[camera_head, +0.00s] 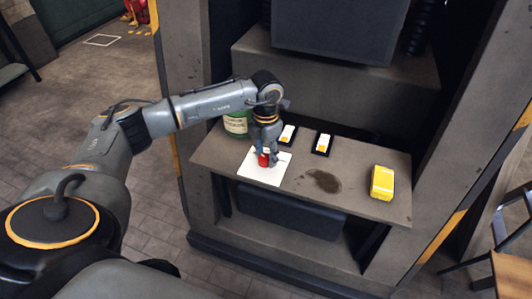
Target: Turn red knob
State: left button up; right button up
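A small red knob (263,161) shows at the front left of the shelf, over a white square sheet or plate (272,178). My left gripper (265,157) points down right at the knob, with its fingers beside it and partly hiding it. Whether the fingers press on the knob is too small to tell. My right gripper is not in view.
The shelf (352,195) also holds a green labelled container (236,124) behind my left arm, two black-and-white cards or switches (322,143), a dark stain (323,181) and a yellow box (382,183). The shelf's front middle is clear.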

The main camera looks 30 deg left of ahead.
aim_at(266, 157)
pick_arm(q)
jog(key=shift+o, duration=0.3)
notch_tip(266, 157, up, 12)
dwell(0.5)
dwell(0.3)
